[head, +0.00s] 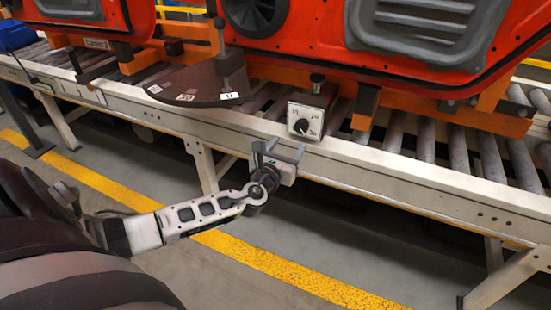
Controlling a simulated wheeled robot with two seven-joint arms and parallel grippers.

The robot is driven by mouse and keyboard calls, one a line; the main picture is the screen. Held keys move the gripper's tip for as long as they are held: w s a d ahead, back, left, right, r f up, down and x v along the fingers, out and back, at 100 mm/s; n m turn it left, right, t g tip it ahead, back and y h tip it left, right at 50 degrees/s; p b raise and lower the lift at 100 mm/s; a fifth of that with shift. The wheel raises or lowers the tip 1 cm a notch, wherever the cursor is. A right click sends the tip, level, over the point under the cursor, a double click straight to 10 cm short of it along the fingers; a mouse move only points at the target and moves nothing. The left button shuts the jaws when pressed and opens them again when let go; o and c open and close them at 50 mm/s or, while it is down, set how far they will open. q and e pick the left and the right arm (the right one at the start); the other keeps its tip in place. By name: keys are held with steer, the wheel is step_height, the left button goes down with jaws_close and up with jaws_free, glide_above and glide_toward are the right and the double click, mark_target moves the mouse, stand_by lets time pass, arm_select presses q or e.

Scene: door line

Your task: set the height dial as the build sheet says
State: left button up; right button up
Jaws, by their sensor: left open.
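The height dial (305,121) is a small pale plate with a black knob and small printed numbers, mounted on the conveyor's near side. The numbers and the knob's setting are too small to read surely. My left gripper (285,153) is open and empty. It is in front of the conveyor's rail, just below and left of the dial in the picture, apart from the knob. No build sheet can be made out. My right gripper is not in view.
A dark quarter-round plate (190,85) with white number labels and an upright lever (230,65) sits left of the dial. Orange door panels (325,35) stand on carriers over the rollers (460,155). The cream rail (400,172) runs along the front. The floor before it is clear.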

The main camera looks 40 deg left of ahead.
arm_select(q)
steer(key=v, duration=0.7)
steer(key=shift+s, duration=0.3)
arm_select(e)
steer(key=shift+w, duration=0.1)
arm_select(q)
steer(key=shift+d+p, duration=0.15)
steer(key=shift+p, duration=0.15)
steer(key=s+d+f+n+g+h+p, duration=0.2)
steer(key=s+d+f+n+g+p, duration=0.25)
steer(key=s+d+n, duration=0.65)
steer(key=s+d+r+n+g+h+p, duration=0.1)
steer(key=d+n, duration=0.4)
steer(key=n, duration=0.5)
steer(key=s+d+r+n+g+h+p, duration=0.1)
steer(key=s+d+r+n+h+p, duration=0.2)
steer(key=n, duration=0.7)
steer(key=shift+s+d+r+h, duration=0.8)
steer(key=shift+s+d+r, duration=0.05)
steer(key=shift+s+d, duration=0.3)
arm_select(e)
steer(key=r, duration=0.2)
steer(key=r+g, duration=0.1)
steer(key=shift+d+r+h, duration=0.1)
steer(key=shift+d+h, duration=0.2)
